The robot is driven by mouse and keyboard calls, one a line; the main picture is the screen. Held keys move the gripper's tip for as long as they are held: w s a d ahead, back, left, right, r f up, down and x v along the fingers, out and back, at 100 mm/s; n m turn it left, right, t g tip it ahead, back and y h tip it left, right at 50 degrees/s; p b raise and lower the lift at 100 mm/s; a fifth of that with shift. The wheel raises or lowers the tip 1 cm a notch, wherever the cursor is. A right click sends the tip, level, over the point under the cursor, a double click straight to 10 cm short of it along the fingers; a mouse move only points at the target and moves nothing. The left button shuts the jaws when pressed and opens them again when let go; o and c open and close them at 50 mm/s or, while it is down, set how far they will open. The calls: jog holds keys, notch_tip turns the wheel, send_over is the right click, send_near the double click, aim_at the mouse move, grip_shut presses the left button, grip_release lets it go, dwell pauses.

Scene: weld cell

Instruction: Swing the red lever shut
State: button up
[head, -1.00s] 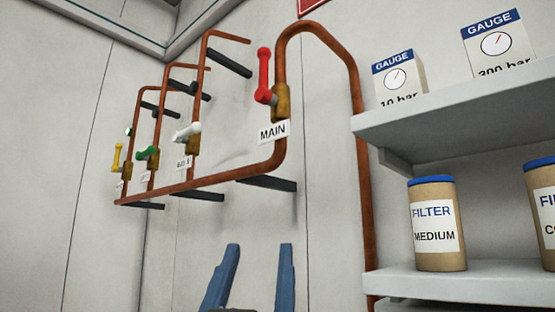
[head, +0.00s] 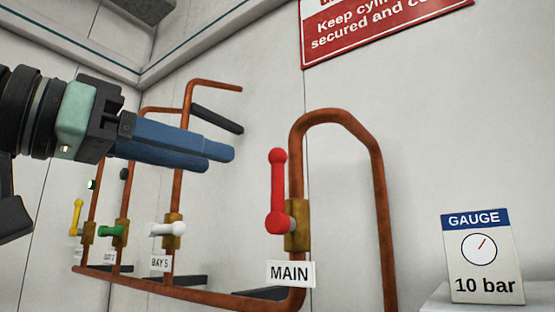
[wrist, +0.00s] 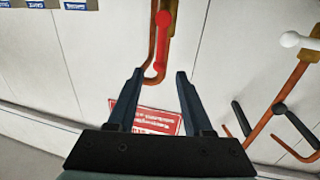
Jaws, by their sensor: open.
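The red lever (head: 278,185) stands upright on the brass valve (head: 297,228) of the copper pipe, above the MAIN label (head: 290,273). Its round hub is at the bottom and its free end points up, alongside the pipe. My gripper (head: 219,158) is open and empty, to the left of the lever's upper end in the head view, with a visible gap. In the wrist view, which looks upside down, the lever (wrist: 162,42) shows beyond my gripper (wrist: 159,72), its free end roughly in line with the space between the fingertips. I see no contact.
Yellow (head: 77,216), green (head: 111,231) and white (head: 167,229) levers sit on thinner pipes at left. Dark brackets (head: 218,118) stick out from the wall. A gauge box (head: 483,258) stands on a shelf at right. A red sign (head: 385,28) hangs above.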

aim_at(273, 175)
jog(key=p+x, duration=0.5)
jog(key=x, duration=0.6)
jog(key=shift+a, duration=0.1)
jog(key=shift+w+d, duration=0.3)
jog(key=shift+d, duration=0.05)
jog(key=shift+f, duration=0.1)
grip_shut()
dwell(0.6)
